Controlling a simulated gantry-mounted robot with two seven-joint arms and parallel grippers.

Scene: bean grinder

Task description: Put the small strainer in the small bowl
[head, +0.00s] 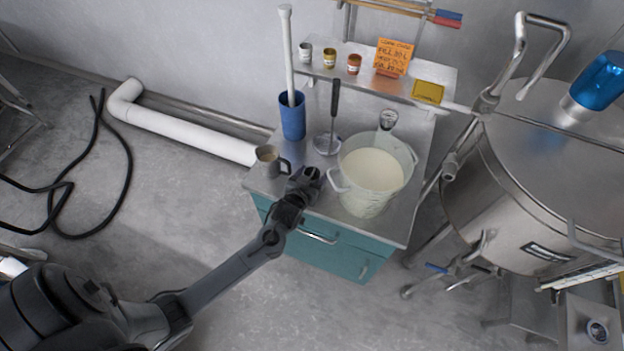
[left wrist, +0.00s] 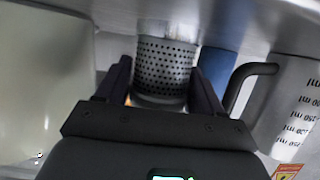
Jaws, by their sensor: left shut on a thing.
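My left gripper (head: 306,178) is at the front of the metal counter, between the grey mug and the large white bucket. In the left wrist view its dark fingers (left wrist: 165,85) are shut on a small perforated metal cylinder, the small strainer (left wrist: 166,68). In the head view the gripper hides the strainer. I cannot tell whether the strainer touches the counter. I cannot pick out the small bowl with certainty; a round metal piece (head: 327,145) lies behind the gripper under a black-handled tool. My right gripper is not in view.
The white bucket (head: 361,201) of pale liquid stands close to the right of the gripper. The grey mug (head: 268,163) is close to its left. A blue cylinder (head: 292,119) stands behind. A shelf (head: 350,81) holds small jars. A large steel vessel (head: 500,200) is at right.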

